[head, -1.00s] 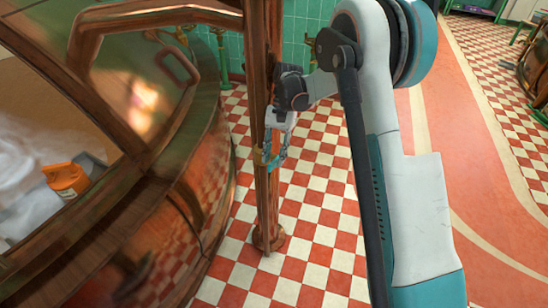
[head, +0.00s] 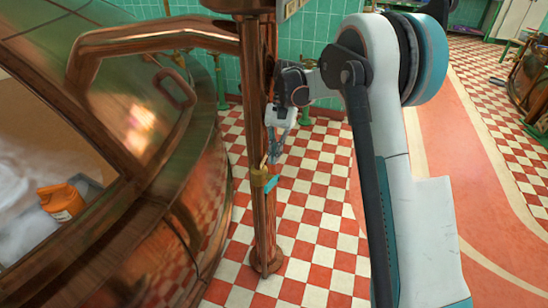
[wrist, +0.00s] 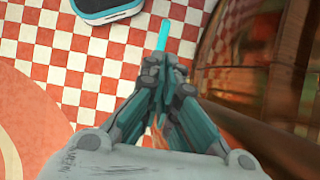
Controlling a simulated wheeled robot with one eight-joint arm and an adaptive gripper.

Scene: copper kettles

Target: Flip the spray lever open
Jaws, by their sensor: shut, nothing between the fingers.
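A brass collar (head: 261,177) sits around the upright copper pipe (head: 264,225). A small cyan lever (head: 272,184) shows at the collar's right side, just below my fingertips. My gripper (head: 273,160) is shut and empty, pointing down beside the pipe, just above the collar and lever. In the wrist view, the cyan lever (wrist: 163,34) sticks out past the closed fingertips (wrist: 163,62). The fingers hide its near end there. I cannot tell whether they touch it.
The large copper kettle (head: 165,235) stands close on the left, with an orange container (head: 62,202) visible through its opening. A copper arm pipe (head: 150,38) joins the upright pipe above. Checkered floor (head: 325,220) to the right is free.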

